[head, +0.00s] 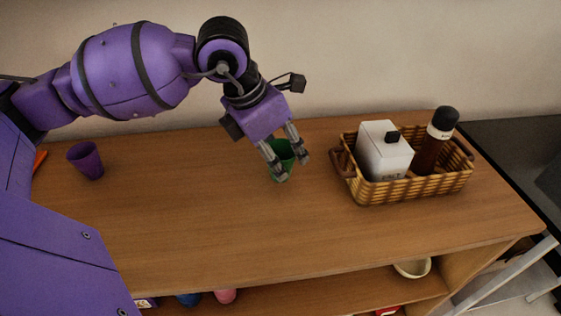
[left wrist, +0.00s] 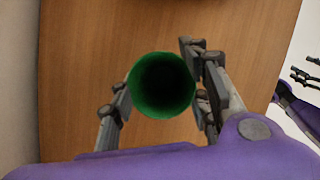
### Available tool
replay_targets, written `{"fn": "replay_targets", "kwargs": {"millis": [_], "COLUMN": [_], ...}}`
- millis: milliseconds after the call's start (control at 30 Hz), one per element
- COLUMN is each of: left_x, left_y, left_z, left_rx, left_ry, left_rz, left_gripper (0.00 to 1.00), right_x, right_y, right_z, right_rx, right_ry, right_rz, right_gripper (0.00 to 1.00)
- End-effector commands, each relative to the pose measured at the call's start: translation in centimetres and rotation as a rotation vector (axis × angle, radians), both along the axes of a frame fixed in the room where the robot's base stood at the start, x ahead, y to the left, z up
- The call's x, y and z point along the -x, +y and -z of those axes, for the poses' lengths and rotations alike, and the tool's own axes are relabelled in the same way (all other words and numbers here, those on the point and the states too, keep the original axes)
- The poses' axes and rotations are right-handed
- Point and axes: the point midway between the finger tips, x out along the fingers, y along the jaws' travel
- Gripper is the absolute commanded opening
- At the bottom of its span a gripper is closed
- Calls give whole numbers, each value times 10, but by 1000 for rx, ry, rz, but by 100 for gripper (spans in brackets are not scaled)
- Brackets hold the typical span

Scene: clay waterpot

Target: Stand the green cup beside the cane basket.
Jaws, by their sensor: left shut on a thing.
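The green cup (head: 284,157) is upright between the fingers of my left gripper (head: 276,162), to the left of the cane basket. In the left wrist view, the cup's open mouth (left wrist: 162,85) faces the camera, with one finger of my left gripper (left wrist: 160,92) on each side of it. My left gripper is shut on the cup. Whether the cup's base touches the table is hard to tell. The cane basket (head: 405,189) stands on the right part of the table, a gap away from the cup. My right gripper is not clearly in the head view.
The basket holds a white bottle (head: 384,155) and a brown bottle with a black cap (head: 435,140). A purple cup (head: 86,160) stands at the left of the wooden table (head: 230,230). The table between the green cup and basket is clear. A shelf below holds several items.

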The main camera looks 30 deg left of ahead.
Motion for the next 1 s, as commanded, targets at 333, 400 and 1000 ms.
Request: {"fn": "replay_targets", "kwargs": {"millis": [333, 400, 1000], "left_x": [1, 1, 1], "left_y": [-1, -1, -1], "left_z": [28, 28, 31], "left_rx": [0, 0, 0], "left_ry": [1, 1, 1], "left_rz": [0, 0, 0], "left_gripper": [19, 19, 63], "right_x": [0, 0, 1], "right_y": [0, 0, 0], "right_z": [0, 0, 3], "right_rx": [0, 0, -1], "right_ry": [0, 0, 3], "right_rz": [0, 0, -1], "right_gripper": [56, 56, 56]}}
